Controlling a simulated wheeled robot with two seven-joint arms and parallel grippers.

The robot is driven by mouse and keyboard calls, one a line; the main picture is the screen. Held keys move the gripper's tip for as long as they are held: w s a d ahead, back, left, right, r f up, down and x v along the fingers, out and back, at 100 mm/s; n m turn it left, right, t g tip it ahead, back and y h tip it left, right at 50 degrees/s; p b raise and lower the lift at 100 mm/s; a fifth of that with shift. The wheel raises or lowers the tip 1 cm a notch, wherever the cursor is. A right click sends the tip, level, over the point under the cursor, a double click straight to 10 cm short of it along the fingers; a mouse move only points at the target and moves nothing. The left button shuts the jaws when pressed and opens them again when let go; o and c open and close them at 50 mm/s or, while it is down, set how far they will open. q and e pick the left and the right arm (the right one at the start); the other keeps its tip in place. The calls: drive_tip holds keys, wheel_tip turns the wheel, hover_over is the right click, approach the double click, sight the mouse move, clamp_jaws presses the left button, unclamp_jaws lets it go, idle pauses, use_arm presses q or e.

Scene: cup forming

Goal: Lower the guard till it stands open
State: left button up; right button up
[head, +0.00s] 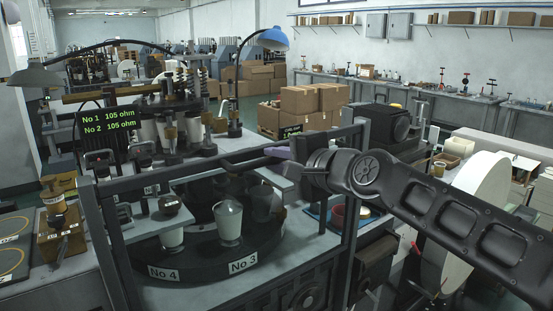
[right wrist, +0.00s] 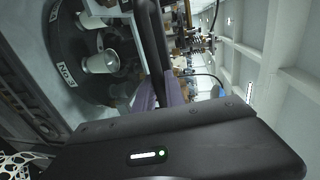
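The guard (head: 103,228) is a dark grey frame standing in front of the round machine table, with its top rail running across the view. Through it I see white cups at the stations marked No 4 (head: 163,272) and No 3 (head: 243,262). My right gripper (head: 277,154) is at the guard's top, right of centre. In the right wrist view its purple fingers (right wrist: 160,92) lie on both sides of a dark guard bar (right wrist: 153,40) and appear closed on it. The contact itself is partly hidden. My left gripper is not in view.
A display (head: 107,122) reads 105 ohm for No 1 and No 2. A blue lamp (head: 273,39) and a grey lamp (head: 35,76) overhang the machine. A large white disc (head: 474,205) stands at right, behind my right arm. Cardboard boxes (head: 312,100) are stacked behind.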

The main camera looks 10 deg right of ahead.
clamp_jaws()
drive_tip(key=shift+f, duration=0.1)
idle(0.9)
